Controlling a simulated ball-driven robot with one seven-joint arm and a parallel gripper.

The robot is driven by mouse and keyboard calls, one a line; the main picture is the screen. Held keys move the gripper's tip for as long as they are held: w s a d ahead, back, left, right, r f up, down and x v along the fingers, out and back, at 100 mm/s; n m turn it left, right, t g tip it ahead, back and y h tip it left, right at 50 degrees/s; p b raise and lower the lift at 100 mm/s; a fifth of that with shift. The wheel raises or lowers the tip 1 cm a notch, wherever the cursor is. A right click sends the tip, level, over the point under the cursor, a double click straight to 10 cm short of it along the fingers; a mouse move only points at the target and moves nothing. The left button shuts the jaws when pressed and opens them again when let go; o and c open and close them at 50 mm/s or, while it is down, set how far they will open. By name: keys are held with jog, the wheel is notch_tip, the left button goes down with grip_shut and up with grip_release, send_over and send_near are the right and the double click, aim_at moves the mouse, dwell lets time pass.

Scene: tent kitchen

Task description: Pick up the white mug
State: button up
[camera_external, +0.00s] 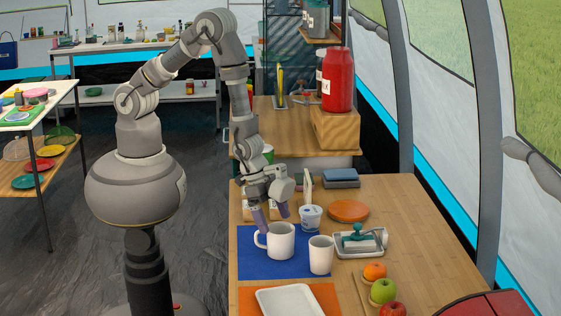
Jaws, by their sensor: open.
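A white mug (281,241) with its handle to the left stands upright on a blue mat (262,269) on the wooden table. My gripper (270,222) is open and points down, just above and behind the white mug's rim. Its purple-grey fingertips look empty. Whether a fingertip touches the mug I cannot tell from this angle.
A small white-and-blue tub (311,217) stands close behind the mug. An orange disc (348,210), a metal tray (346,250), and an orange (375,271) with apples (383,291) lie to the right. A white tray (290,301) is in front.

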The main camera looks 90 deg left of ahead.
aim_at(279, 233)
jog(key=b+x, duration=0.2)
jog(key=x, duration=0.4)
jog(key=shift+a, duration=0.1)
jog(key=shift+r, duration=0.15)
jog(key=c, duration=0.9)
jog(key=shift+o, duration=0.2)
jog(key=shift+r, duration=0.1)
